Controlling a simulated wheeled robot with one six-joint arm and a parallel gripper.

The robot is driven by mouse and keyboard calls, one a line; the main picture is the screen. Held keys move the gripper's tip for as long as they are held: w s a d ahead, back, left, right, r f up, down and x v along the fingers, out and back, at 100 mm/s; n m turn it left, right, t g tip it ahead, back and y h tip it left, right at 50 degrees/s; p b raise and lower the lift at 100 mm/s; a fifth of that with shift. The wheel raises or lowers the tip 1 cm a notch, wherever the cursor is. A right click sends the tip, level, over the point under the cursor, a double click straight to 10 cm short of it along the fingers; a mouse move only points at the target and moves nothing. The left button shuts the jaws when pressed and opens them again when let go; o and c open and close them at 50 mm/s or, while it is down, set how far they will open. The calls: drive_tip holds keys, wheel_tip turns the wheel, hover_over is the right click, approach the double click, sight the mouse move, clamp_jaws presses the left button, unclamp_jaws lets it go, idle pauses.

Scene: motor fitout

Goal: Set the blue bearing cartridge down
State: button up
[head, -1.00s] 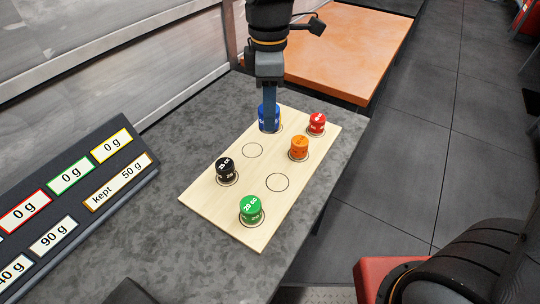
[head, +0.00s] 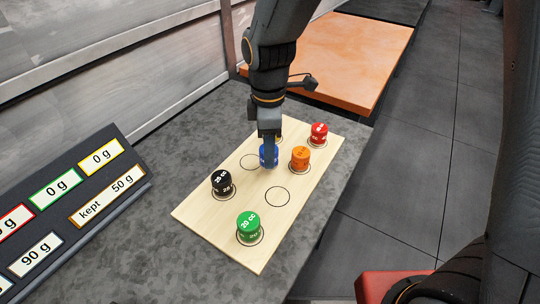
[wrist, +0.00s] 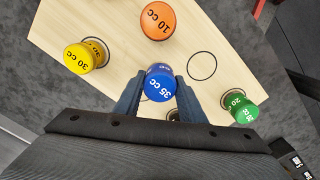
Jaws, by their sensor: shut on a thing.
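My gripper (head: 268,150) is shut on the blue bearing cartridge (head: 268,158), marked 35 CC on its top in the wrist view (wrist: 160,84). The cartridge is upright between the two fingers over the pale wooden board (head: 215,213). I cannot tell how high it is above the board. In the head view an empty ring (head: 250,162) lies just left of it, and another empty ring (head: 277,197) lies nearer the front. The second ring also shows in the wrist view (wrist: 202,66).
Cartridges stand on the board: black (head: 222,182), green (head: 249,224), orange (head: 300,157), red (head: 319,133) and yellow (wrist: 79,59), the last mostly hidden behind my gripper in the head view. A dark display panel (head: 120,203) stands left. An orange surface (head: 350,60) lies behind.

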drive_tip(key=shift+f, duration=1.2)
drive_tip(key=shift+f, duration=0.15)
drive_tip(key=o, duration=1.4)
wheel_tip(320, 180, up, 12)
drive_tip(key=shift+r+b, duration=0.15)
drive_tip(key=shift+b, duration=0.7)
drive_tip(key=s+d+f+m, duration=0.2)
drive_tip(key=d+f+m, duration=0.1)
drive_tip(key=d+m, duration=0.3)
drive_tip(key=s+d+f+m, duration=0.2)
drive_tip(key=d+f+m, duration=0.1)
drive_tip(key=d+m, duration=0.3)
drive_tip(key=s+d+f+m, duration=0.2)
drive_tip(key=d+m, duration=0.4)
drive_tip(key=d, duration=0.3)
drive_tip(key=shift+s+d+f+m+t, duration=0.2)
drive_tip(key=shift+f+m+t, duration=0.15)
drive_tip(key=shift+f, duration=0.4)
